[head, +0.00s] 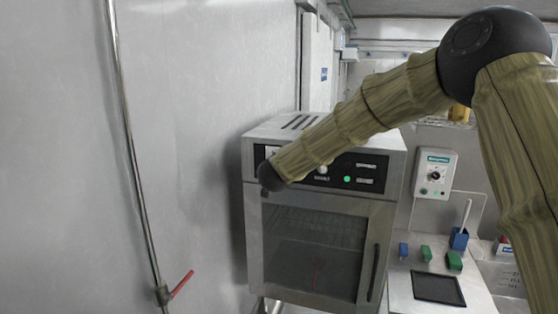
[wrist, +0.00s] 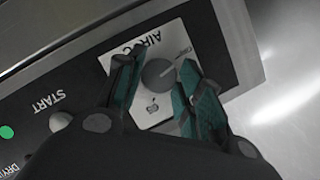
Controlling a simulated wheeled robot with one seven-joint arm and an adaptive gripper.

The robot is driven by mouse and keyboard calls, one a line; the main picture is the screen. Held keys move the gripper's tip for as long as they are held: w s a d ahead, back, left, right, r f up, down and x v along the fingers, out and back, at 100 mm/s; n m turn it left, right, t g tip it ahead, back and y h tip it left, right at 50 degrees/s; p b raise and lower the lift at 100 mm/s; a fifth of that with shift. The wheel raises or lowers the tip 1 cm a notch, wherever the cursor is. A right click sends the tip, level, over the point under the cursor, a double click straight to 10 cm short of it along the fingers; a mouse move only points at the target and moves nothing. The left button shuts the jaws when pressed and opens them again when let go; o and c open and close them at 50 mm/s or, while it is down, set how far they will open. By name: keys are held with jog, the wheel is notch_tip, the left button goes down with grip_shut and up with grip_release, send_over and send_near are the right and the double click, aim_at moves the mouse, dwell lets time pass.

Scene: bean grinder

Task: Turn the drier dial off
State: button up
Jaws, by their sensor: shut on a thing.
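The drier (head: 315,235) is a steel cabinet with a glass door and a black control panel on top. In the wrist view its round grey dial (wrist: 160,75) sits on a white plate (wrist: 142,112) marked AIR, with a pointer line toward the upper right. My gripper (wrist: 157,72) has its two green-padded fingers on either side of the dial, shut on it. In the head view my arm covers the dial and the gripper itself is hidden behind it.
A START button (wrist: 60,121) and a lit green lamp (wrist: 6,132) are on the same panel; the lamp also shows in the head view (head: 347,179). A pipe with a red-handled valve (head: 181,285) runs down the left wall. Green blocks (head: 454,261) and a dark pad (head: 438,288) lie on the right counter.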

jog(key=shift+a+f+p, duration=0.1)
jog(key=shift+f+p, duration=0.05)
jog(key=shift+p, duration=0.2)
dwell(0.3)
jog(key=o, duration=1)
jog(key=shift+n, duration=0.3)
jog(key=shift+o, duration=0.2)
jog(key=shift+s, duration=0.1)
jog(key=v, duration=1.2)
jog(key=shift+a, duration=0.1)
